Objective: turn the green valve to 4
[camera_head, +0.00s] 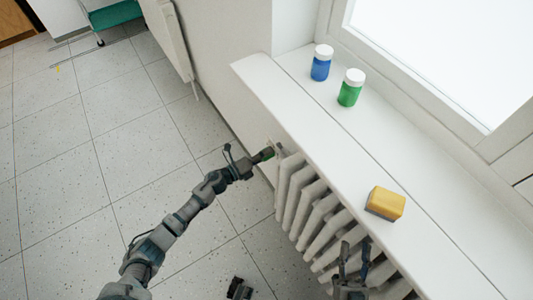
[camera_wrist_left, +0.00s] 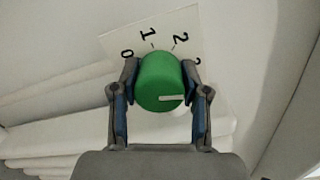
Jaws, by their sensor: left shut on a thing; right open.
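The green valve (camera_wrist_left: 160,78) is a round knob in the left wrist view, with a white line on its face pointing to the right. Behind it is a white dial plate (camera_wrist_left: 118,42) with 0, 1 and 2 readable; a further mark at the right is partly hidden by a finger, and no 4 is visible. My left gripper (camera_wrist_left: 161,84) is shut on the valve, one finger on each side. In the head view, my left gripper (camera_head: 266,154) is at the radiator's far end, with the valve mostly hidden. My right gripper (camera_head: 355,252) is open and empty beside the radiator.
The white radiator (camera_head: 293,190) runs below the windowsill (camera_head: 300,105). On the sill stand a blue jar (camera_head: 321,66) and a green jar (camera_head: 349,92), both white-lidded, and a yellow sponge (camera_head: 386,201). The tiled floor (camera_head: 100,150) at left is mostly clear.

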